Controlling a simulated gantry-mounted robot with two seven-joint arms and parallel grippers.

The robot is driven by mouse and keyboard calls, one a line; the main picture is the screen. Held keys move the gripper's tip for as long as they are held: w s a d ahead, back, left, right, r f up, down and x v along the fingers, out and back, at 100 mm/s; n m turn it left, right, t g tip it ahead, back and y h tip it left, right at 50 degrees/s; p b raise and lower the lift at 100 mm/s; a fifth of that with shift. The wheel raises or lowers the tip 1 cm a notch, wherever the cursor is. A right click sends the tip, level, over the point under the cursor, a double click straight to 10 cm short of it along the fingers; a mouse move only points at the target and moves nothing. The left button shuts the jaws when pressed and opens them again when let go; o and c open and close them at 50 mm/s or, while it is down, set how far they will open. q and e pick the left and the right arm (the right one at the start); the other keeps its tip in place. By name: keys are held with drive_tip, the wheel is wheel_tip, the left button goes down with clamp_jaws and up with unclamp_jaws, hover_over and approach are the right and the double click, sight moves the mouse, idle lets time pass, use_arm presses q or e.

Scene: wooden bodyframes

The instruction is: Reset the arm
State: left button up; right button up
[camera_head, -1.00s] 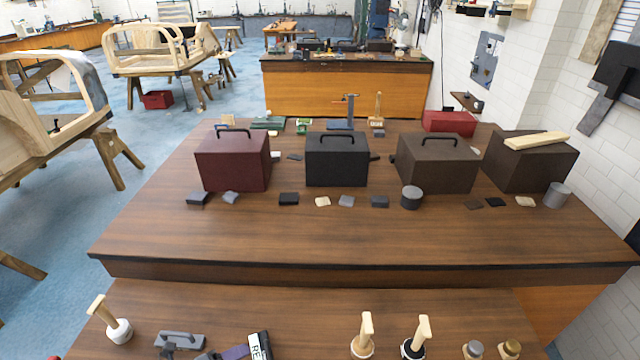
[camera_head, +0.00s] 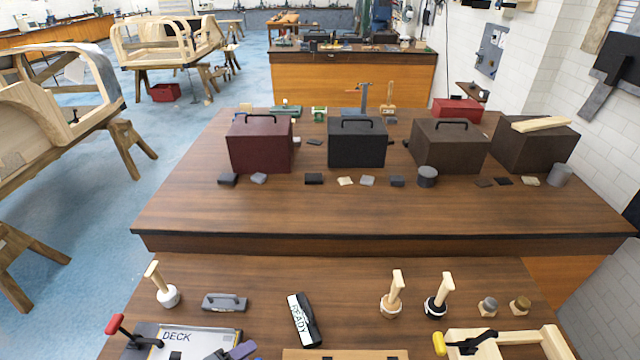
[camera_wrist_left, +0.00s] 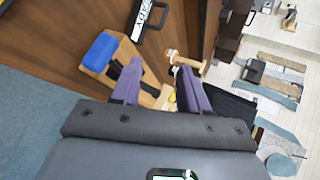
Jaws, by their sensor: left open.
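My left gripper (camera_wrist_left: 160,88) shows in the left wrist view as two purple fingers, spread apart with nothing held between them. Part of a purple finger also shows in the head view at the bottom edge, over the board marked DECK (camera_head: 205,335); the rest of that gripper is out of frame. A black block with a white READY label (camera_head: 302,318) lies on the front bench to the right of it. The same block shows at the top of the left wrist view (camera_wrist_left: 148,16). My right gripper is not in view.
On the front bench stand wooden-handled tools (camera_head: 395,295), a grey tool (camera_head: 224,301), a red-handled clamp (camera_head: 117,326) and a wooden frame with a yellow-tipped clamp (camera_head: 500,343). A blue-ended wooden piece (camera_wrist_left: 101,52) is near the left fingers. The bench middle is mostly clear.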

use_arm(q)
drive_tip(key=s+a+f+n+g+y+b, duration=0.1)
drive_tip(key=s+f+n+g+y+b, duration=0.3)
drive_tip(key=s+n, duration=0.7)
drive_tip(key=s+a+f+n+g+y+b, duration=0.1)
drive_tip(key=s+a+f+n+y+b, duration=0.15)
drive_tip(key=s+f+n+b, duration=0.6)
use_arm(e)
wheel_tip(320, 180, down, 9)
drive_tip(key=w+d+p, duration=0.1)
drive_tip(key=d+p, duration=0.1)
drive_tip(key=p, duration=0.2)
use_arm(q)
wheel_tip(320, 180, up, 31)
drive_tip(key=s+n+p, duration=0.1)
drive_tip(key=n+p, duration=0.4)
drive_tip(key=p, duration=2.3)
drive_tip(key=shift+d+f+g, duration=0.2)
drive_tip(key=shift+g, duration=0.2)
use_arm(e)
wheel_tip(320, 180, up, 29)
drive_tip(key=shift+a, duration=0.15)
use_arm(q)
drive_tip(key=shift+s+y, duration=0.1)
drive_tip(key=shift+y, duration=0.15)
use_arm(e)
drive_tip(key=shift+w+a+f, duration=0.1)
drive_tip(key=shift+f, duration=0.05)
use_arm(q)
drive_tip(key=shift+o, duration=0.2)
